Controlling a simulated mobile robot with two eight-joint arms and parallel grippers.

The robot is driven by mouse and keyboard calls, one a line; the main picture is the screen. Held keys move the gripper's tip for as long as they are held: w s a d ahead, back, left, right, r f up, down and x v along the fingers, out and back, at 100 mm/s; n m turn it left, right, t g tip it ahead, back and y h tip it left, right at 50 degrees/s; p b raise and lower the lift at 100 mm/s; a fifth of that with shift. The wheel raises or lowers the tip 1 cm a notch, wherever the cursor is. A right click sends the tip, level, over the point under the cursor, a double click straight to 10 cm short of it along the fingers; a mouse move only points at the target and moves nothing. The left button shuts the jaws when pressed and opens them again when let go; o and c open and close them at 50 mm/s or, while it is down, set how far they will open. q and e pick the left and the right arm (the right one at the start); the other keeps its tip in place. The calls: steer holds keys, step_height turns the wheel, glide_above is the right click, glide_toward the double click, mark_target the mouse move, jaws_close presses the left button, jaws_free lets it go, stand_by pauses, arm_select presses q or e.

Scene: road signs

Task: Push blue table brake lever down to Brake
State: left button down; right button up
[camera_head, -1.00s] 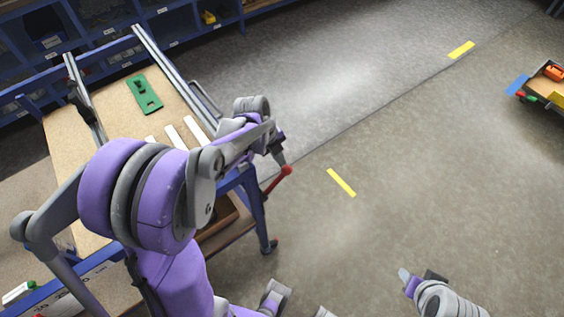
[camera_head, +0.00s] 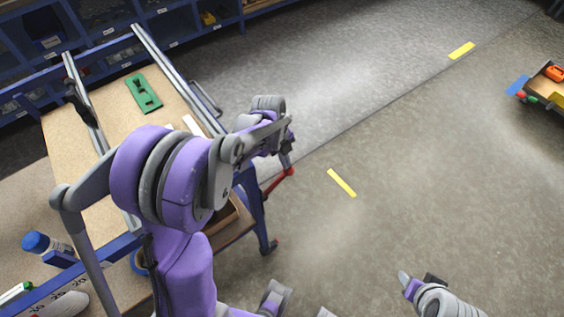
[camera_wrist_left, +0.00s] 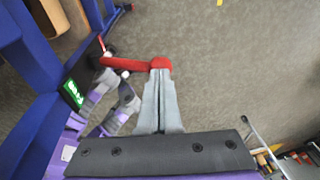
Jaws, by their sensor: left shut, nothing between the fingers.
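The brake lever is a red bar with a round knob, at the right side of the blue table (camera_head: 250,200). In the head view, the lever (camera_head: 279,182) slants up to the right beside the table leg. My left gripper (camera_head: 289,164) is just above its knob end. In the left wrist view, the lever (camera_wrist_left: 128,63) runs across to its knob (camera_wrist_left: 161,63). The closed grey fingertips (camera_wrist_left: 160,72) are at the knob and seem to touch it, with nothing between them. My right gripper (camera_head: 408,281) is low at the right, away from the table; its jaws are unclear.
A green plate (camera_head: 144,93) lies on the tabletop. Blue shelving lines the back. A cart (camera_head: 546,85) is at the far right. The floor between is open, with yellow marks.

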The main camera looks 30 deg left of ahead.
arm_select(q)
steer(key=w+d+f+g+y+b, duration=0.1)
steer(key=w+f+g+b, duration=0.1)
steer(key=f+b, duration=0.8)
steer(key=shift+w+d+f+g, duration=0.2)
steer(key=shift+w+f+g, duration=0.4)
steer(key=shift+f, duration=2.1)
arm_select(e)
step_height(320, 180, down, 12)
steer(key=shift+s+g, duration=0.3)
steer(key=shift+s, duration=0.05)
arm_select(q)
steer(key=shift+w, duration=0.1)
arm_select(e)
steer(key=shift+r, duration=0.1)
